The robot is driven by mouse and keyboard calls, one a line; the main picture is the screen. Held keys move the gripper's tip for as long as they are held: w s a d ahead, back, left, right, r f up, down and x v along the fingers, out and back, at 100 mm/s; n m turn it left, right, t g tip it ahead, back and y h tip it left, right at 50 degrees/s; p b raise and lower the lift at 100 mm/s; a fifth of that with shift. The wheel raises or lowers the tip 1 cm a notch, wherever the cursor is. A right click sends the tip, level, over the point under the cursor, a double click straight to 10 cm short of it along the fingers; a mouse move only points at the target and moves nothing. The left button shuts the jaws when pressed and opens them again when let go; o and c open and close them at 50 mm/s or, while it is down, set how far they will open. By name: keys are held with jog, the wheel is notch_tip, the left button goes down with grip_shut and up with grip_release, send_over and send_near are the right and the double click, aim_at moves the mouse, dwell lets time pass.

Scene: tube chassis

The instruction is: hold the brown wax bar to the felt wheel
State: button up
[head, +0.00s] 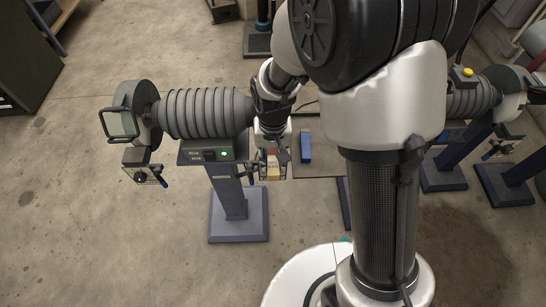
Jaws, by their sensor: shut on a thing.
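My gripper (271,162) hangs just right of the pedestal polisher's ribbed motor housing (205,113), pointing down. It is shut on a small tan-brown block (272,167), which looks like the brown wax bar; the fingers cover part of it. I cannot make out the felt wheel: my wrist and forearm cover the right end of the motor. From this view I cannot tell whether the bar touches a wheel.
The polisher stands on a blue-grey pedestal (236,215), with a green light on its switch box (205,155). A guarded wheel and clear shield (121,123) are at its left end. A blue bar (305,147) lies right of my gripper. Another machine (470,100) stands at right.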

jog(key=shift+w, duration=0.7)
dwell(1.6)
jog(key=shift+s+p, duration=0.1)
jog(key=shift+p, duration=0.2)
dwell(1.1)
jog(key=s, duration=0.8)
jog(key=shift+a, duration=0.1)
dwell(0.6)
